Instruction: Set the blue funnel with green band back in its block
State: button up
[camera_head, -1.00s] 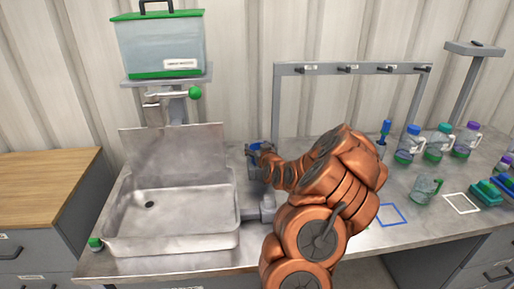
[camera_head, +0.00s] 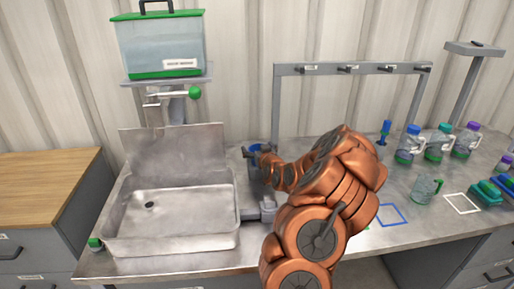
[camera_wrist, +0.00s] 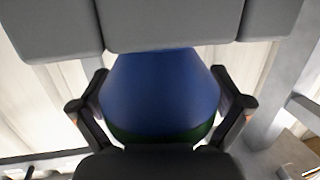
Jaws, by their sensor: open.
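The blue funnel with green band (camera_wrist: 160,88) fills the middle of the wrist view, its green band low in the picture. My gripper (camera_wrist: 166,112) is open, with one finger on each side of the funnel and a narrow gap showing at both sides. In the head view, the funnel's blue top (camera_head: 256,147) shows behind my gripper (camera_head: 257,155), right of the sink. My gripper and arm hide the funnel's lower part. I cannot tell from these views whether it sits in its block.
The metal sink (camera_head: 170,248) is just left of my gripper. A grey rack with hooks (camera_head: 350,68) stands behind my arm. A blue-handled tool (camera_head: 384,132), several jugs (camera_head: 437,143) and a green beaker (camera_head: 426,191) stand to the right. A blue square outline (camera_head: 392,215) is clear.

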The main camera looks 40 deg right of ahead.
jog(key=shift+r+p, duration=0.2)
jog(key=shift+p, duration=0.5)
jog(key=b+v, duration=0.1)
jog(key=v, duration=0.1)
jog(key=b+v, duration=0.1)
jog(key=v, duration=0.1)
jog(key=b+v, duration=0.1)
jog(key=v, duration=0.1)
jog(key=shift+a+f+b, duration=0.35)
jog(key=shift+b, duration=0.05)
jog(key=shift+v, duration=0.75)
jog(key=shift+r, duration=0.15)
